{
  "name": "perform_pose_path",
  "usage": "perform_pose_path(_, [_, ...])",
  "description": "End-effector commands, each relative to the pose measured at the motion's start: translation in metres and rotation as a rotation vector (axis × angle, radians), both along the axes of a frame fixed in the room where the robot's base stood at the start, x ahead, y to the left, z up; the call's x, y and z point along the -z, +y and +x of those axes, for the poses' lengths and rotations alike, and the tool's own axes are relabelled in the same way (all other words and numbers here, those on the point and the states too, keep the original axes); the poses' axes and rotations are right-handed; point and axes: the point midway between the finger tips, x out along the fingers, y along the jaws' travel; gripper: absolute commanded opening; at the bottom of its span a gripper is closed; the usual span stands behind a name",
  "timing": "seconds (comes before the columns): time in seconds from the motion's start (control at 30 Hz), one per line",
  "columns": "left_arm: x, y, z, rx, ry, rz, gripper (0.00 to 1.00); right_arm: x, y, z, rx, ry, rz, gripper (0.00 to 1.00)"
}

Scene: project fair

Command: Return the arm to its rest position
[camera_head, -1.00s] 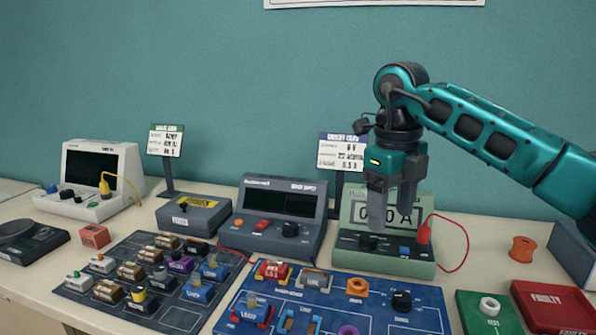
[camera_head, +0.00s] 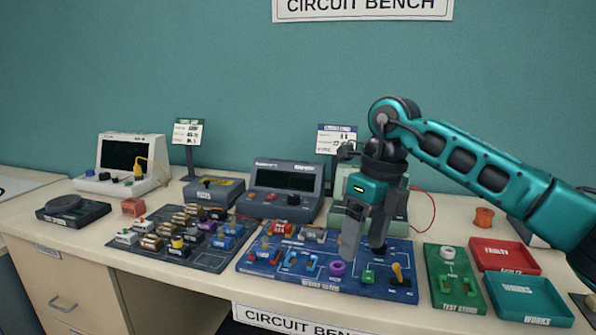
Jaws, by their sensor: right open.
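My right gripper (camera_head: 364,240) is open, with its fingers pointing down. It shows above the blue circuit board (camera_head: 270,266) and in front of the green meter (camera_head: 396,213), whose display it mostly hides. I see nothing between its fingers. My right arm (camera_head: 480,165) comes in from the right edge and bends down at the teal elbow. Whether the fingertips touch the board's parts I cannot tell. My left gripper is not in view.
A dark parts mat (camera_head: 205,262) with several components lies left of the board. A grey meter (camera_head: 284,188), a white oscilloscope (camera_head: 134,162) and sign stands are behind. A green test stand (camera_head: 457,292), a red tray (camera_head: 505,256) and a teal tray (camera_head: 530,300) are at right.

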Motion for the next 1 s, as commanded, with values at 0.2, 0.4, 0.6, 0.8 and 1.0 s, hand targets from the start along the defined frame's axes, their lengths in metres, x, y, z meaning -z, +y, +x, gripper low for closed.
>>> perform_pose_path(0.2, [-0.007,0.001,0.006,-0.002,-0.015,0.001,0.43,0.047,0.083,-0.041,-0.074,0.151,0.407,0.67])
perform_pose_path(0.4, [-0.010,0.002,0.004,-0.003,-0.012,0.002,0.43,0.052,0.153,-0.086,-0.001,0.342,0.900,0.67])
perform_pose_path(0.6, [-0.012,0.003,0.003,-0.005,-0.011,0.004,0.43,0.033,0.177,-0.100,0.261,0.535,1.369,0.67])
perform_pose_path(0.8, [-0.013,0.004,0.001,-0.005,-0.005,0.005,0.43,0.034,0.153,-0.082,0.693,0.708,1.739,0.67])
perform_pose_path(1.0, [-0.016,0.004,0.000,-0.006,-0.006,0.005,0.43,0.083,0.093,-0.063,1.275,0.842,1.957,0.67])
